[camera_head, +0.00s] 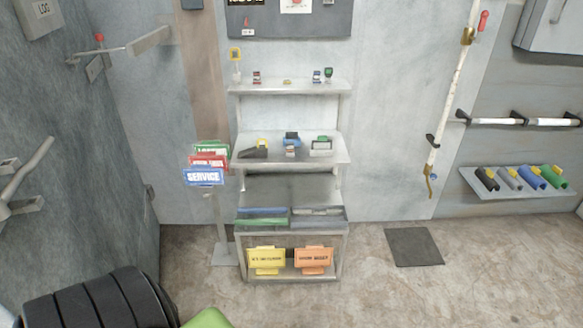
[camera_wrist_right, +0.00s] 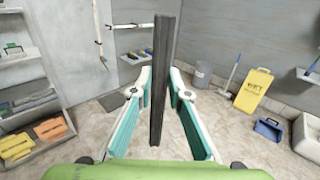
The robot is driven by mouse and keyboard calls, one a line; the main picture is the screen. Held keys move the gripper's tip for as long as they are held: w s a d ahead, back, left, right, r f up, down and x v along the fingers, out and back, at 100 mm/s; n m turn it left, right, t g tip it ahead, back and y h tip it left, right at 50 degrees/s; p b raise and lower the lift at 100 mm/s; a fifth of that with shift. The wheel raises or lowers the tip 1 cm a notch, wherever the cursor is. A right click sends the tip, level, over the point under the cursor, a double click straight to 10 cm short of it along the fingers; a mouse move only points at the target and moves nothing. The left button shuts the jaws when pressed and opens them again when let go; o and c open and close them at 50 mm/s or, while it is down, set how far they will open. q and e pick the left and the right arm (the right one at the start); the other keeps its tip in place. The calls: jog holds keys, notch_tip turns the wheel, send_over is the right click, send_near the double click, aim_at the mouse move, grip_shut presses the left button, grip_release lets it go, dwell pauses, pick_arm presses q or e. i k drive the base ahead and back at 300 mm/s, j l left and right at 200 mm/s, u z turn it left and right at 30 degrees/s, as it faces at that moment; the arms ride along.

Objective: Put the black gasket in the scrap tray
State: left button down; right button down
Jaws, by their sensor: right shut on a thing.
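The black gasket (camera_wrist_right: 164,60) is a long dark strip standing nearly upright in the right wrist view. My right gripper (camera_wrist_right: 158,82) is shut on it, with a teal-padded finger on each side. Two shallow trays lie side by side on the low shelf in the head view: a left one with green and blue strips (camera_head: 262,216) and a right one with grey strips (camera_head: 318,216). I cannot tell which, if either, is the scrap tray. My left gripper is not in view.
A shelf rack (camera_head: 340,150) stands against the back wall. A sign stand (camera_head: 205,177) is at its left, and a dark mat (camera_head: 414,247) lies to its right. In the wrist view are a yellow wet-floor sign (camera_wrist_right: 253,90) and a grey bin (camera_wrist_right: 202,75). Open floor lies in front.

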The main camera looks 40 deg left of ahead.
aim_at(338, 223)
jog(key=i+u, duration=0.35)
jog(key=u, duration=0.15)
jog(key=i+l+u, duration=0.2)
jog(key=u, duration=0.25)
jog(key=i+l+u, duration=0.3)
jog(key=u, duration=0.2)
jog(key=i+l+u, duration=0.25)
jog(key=l+u, duration=0.2)
